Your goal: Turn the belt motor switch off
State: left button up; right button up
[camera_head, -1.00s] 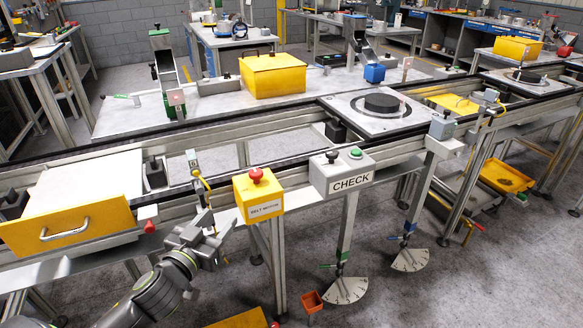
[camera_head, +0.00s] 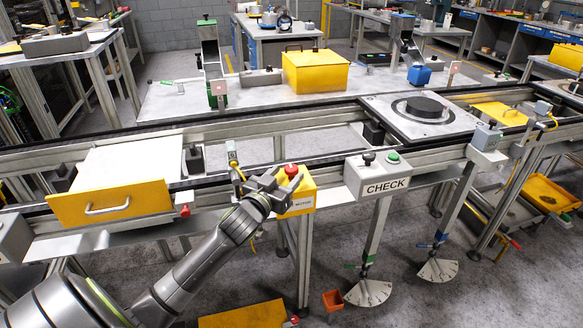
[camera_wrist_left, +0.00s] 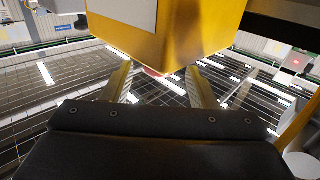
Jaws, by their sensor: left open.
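The belt motor box (camera_head: 301,196) is yellow with a red button (camera_head: 291,171) on top, and hangs on the front rail of the conveyor. Its label is partly hidden by my left gripper (camera_head: 277,184), which is at the box's left front, just below the button. In the left wrist view the yellow box (camera_wrist_left: 185,28) fills the top middle. A sliver of red, likely the button (camera_wrist_left: 153,72), shows at the box's edge between the fingers. The left gripper (camera_wrist_left: 160,80) is open with nothing between its fingers; contact with the box cannot be told. My right gripper is not in view.
A grey CHECK box (camera_head: 378,178) with a green and a black knob stands right of the motor box. A yellow-fronted drawer (camera_head: 110,204) is at the left. A small sensor on a post (camera_head: 233,155) stands close to my left gripper.

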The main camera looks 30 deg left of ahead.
aim_at(288, 173)
pick_arm(q)
jog(key=shift+w+a, duration=0.1)
jog(key=shift+w, duration=1.7)
jog(key=shift+c, duration=0.2)
jog(key=c, duration=0.9)
